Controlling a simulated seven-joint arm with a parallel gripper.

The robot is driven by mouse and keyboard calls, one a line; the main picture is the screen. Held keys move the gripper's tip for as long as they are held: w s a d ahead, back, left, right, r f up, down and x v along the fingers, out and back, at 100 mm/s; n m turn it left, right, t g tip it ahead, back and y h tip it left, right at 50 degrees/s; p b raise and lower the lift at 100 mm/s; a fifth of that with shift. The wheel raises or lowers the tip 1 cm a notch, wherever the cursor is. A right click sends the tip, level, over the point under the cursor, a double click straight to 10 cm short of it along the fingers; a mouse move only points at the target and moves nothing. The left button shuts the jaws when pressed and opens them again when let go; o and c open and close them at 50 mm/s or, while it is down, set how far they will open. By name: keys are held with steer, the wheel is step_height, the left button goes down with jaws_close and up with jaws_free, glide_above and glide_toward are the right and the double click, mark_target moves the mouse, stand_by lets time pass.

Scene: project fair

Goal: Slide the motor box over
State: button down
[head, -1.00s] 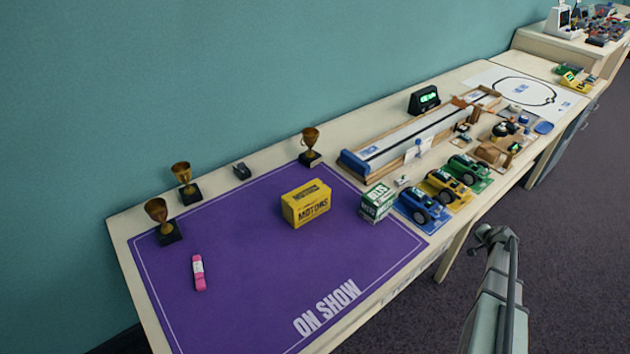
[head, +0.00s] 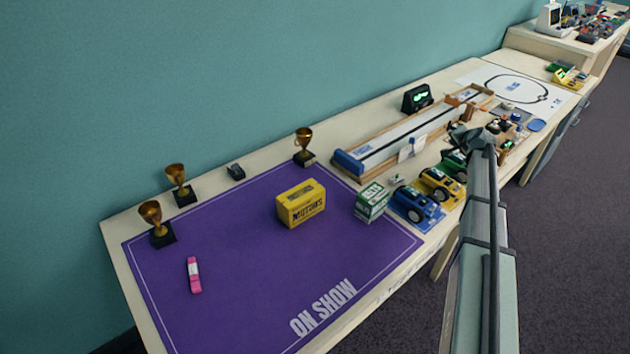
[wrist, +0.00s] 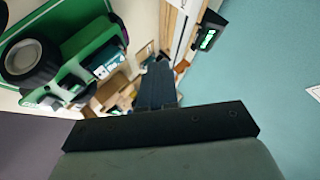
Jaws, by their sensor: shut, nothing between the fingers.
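The yellow motor box (head: 301,205), marked MOTORS, stands on the purple ON SHOW mat (head: 240,265), right of the mat's middle. A green and white box (head: 371,203) stands to its right at the mat's right edge. My gripper (head: 458,134) is above the table near the green car (head: 455,161), well to the right of the motor box and apart from it. In the wrist view the dark fingers (wrist: 157,85) are together with nothing between them. The motor box is not in the wrist view.
Three trophies, one a gold cup (head: 304,147), stand along the mat's back edge. A pink item (head: 193,275) lies on the mat's left. Blue (head: 416,206) and yellow (head: 440,184) cars and a wooden track (head: 400,141) are to the right. Mat surface in front of the motor box is clear.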

steer(key=s+a+r+n+g+y, duration=0.1)
steer(key=a+r, duration=0.1)
steer(key=a, duration=1)
steer(key=s+a+r+n+g+y, duration=0.1)
steer(key=a+y, duration=0.1)
steer(key=a, duration=1)
steer(key=g+h, duration=0.1)
steer(key=g, duration=0.4)
glide_above(309, 189)
steer(key=w+a, duration=0.2)
steer(key=w, duration=0.4)
steer(key=f, duration=0.1)
steer(key=s+a+f+m+g+h, duration=0.1)
steer(key=s+a+h, duration=0.15)
steer(key=s, duration=0.45)
steer(key=s+a+f+g+h, duration=0.1)
steer(key=s+a+g, duration=0.1)
steer(key=s+a, duration=0.35)
steer(key=w+d, duration=0.2)
steer(key=d, duration=0.1)
steer(key=w+d, duration=0.2)
steer(key=d, duration=0.1)
steer(key=w+d, duration=0.2)
steer(key=d, duration=0.1)
steer(key=shift+w+d+f, duration=0.1)
steer(key=shift+w+f, duration=0.1)
steer(key=shift+w+d+f, duration=0.1)
steer(key=shift+w+d, duration=0.05)
steer(key=shift+d, duration=0.05)
steer(key=shift+f, duration=0.7)
